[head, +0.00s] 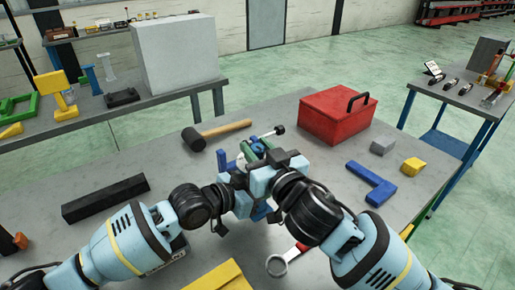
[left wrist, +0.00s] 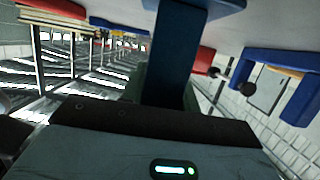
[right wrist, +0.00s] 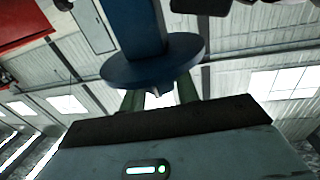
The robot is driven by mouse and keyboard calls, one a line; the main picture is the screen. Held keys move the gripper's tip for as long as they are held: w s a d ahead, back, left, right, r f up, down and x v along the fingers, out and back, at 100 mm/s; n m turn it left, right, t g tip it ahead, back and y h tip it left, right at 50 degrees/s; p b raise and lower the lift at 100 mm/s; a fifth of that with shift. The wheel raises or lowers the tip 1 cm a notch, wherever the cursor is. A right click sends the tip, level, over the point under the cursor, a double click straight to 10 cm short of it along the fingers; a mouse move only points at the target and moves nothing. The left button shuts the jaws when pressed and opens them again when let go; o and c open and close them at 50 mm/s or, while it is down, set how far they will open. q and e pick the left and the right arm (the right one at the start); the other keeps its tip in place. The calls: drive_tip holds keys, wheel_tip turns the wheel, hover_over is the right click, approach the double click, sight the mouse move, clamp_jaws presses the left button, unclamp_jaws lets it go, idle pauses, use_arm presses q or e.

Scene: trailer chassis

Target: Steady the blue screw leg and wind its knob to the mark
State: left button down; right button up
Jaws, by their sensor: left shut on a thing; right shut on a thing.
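The blue screw leg (left wrist: 178,50) runs as a wide blue bar up from between the fingers of my left gripper (left wrist: 168,98), which is shut on it. In the right wrist view the leg shows as a blue post with a wide round blue disc (right wrist: 153,66), which looks like its knob. My right gripper (right wrist: 158,99) is shut at the disc, its greenish fingers just below the rim. In the head view both grippers meet at the table's middle and hide most of the leg. I cannot make out the mark.
The table's front right is fairly clear.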

use_arm(q)
drive_tip(key=shift+d, duration=0.15)
use_arm(e)
drive_tip(key=shift+f, duration=0.25)
drive_tip(key=o, duration=0.8)
drive_tip(key=shift+c, duration=0.2)
drive_tip(key=shift+o, duration=1)
drive_tip(key=shift+r, duration=0.1)
drive_tip(key=shift+s+d, duration=0.1)
drive_tip(key=v, duration=1.2)
use_arm(q)
drive_tip(key=c, duration=0.8)
unclamp_jaws()
drive_tip(key=shift+o, duration=0.2)
